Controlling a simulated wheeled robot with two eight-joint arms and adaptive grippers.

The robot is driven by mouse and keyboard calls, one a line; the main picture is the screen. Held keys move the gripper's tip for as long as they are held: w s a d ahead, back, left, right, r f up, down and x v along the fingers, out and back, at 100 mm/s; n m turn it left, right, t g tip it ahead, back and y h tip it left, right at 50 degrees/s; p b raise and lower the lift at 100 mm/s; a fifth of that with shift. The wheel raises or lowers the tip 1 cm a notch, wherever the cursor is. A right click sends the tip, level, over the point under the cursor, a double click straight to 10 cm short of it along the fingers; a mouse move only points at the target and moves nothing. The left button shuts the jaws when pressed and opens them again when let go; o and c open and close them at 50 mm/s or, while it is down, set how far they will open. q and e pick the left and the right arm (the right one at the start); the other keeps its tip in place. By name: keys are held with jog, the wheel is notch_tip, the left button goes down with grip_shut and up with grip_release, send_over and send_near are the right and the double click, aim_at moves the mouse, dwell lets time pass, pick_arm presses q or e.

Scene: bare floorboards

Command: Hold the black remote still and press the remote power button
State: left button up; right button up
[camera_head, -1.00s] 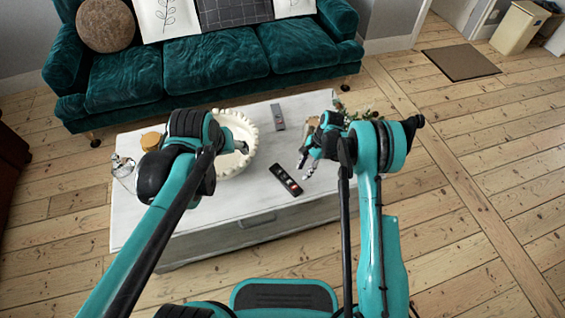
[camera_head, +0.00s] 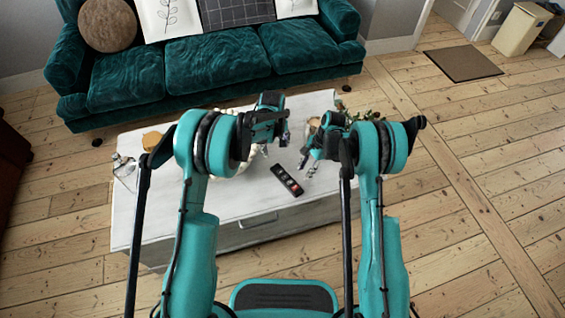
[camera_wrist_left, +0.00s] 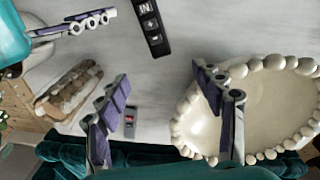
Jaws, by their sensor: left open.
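The black remote (camera_head: 287,180) lies on the white table near its front edge; a red button shows on it. It also shows at the top of the left wrist view (camera_wrist_left: 150,27). My left gripper (camera_head: 272,146) is above the table, just beyond and left of the black remote in the head view. In the left wrist view its fingers (camera_wrist_left: 163,84) are wide apart with nothing between them. My right gripper (camera_head: 306,165) is right of the remote, apart from it. Its fingers look parted and empty. It also shows top left in the left wrist view (camera_wrist_left: 75,25).
A beaded cream bowl (camera_wrist_left: 265,110) and a small grey remote (camera_wrist_left: 130,123) lie on the table (camera_head: 240,205). A brown-and-white item (camera_wrist_left: 68,92) lies there too. A teal sofa (camera_head: 215,65) stands behind. The table's front stretch is fairly clear.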

pick_arm(q)
jog(key=n+g, duration=0.1)
send_over(282, 174)
notch_tip(282, 174, down, 10)
jog(key=shift+d+f, duration=0.1)
jog(key=shift+f, duration=4.1)
jog(key=c, duration=1.3)
pick_arm(e)
grip_shut()
